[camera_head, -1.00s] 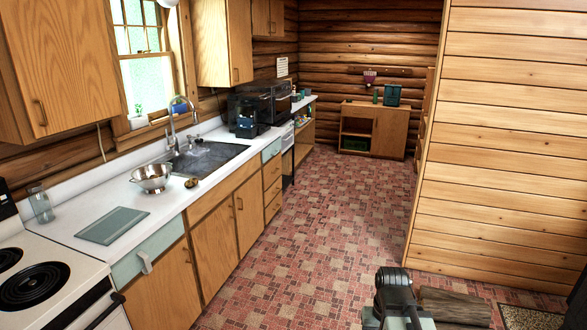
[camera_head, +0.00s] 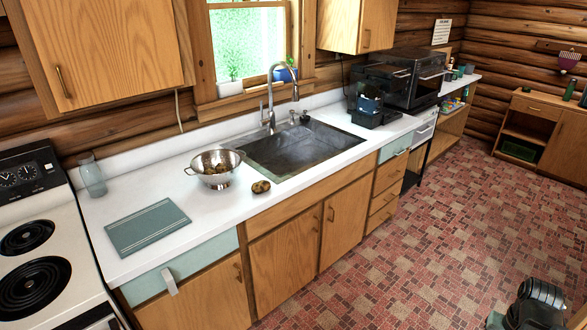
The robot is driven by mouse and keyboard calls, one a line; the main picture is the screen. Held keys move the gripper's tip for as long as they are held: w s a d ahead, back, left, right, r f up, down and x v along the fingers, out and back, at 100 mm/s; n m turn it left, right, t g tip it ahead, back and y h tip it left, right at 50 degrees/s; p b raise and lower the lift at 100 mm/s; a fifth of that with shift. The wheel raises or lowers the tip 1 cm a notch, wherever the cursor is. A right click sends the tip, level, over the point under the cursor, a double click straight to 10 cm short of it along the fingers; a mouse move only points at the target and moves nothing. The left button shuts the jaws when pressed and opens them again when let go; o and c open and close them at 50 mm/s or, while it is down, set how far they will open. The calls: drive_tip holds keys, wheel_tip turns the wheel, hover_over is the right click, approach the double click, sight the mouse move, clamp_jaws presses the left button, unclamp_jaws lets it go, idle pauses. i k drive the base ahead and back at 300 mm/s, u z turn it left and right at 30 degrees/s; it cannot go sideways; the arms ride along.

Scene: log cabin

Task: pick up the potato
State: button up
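A brown potato (camera_head: 261,186) lies on the white countertop (camera_head: 196,236), near the front edge and just right of a metal colander (camera_head: 217,170). The colander holds several brown lumps that look like potatoes. Part of my arm shows at the bottom right, over the floor and well away from the counter. My gripper's fingers cannot be made out, so I cannot tell whether it is open or shut.
A sink (camera_head: 298,147) with a faucet is behind the potato. The tiled floor (camera_head: 400,240) is clear.

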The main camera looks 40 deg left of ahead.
sight(262, 186)
drive_tip(key=u, duration=0.05)
drive_tip(key=i, duration=1.2)
drive_tip(key=u, duration=3.7)
drive_tip(key=i, duration=1)
drive_tip(key=z, duration=0.05)
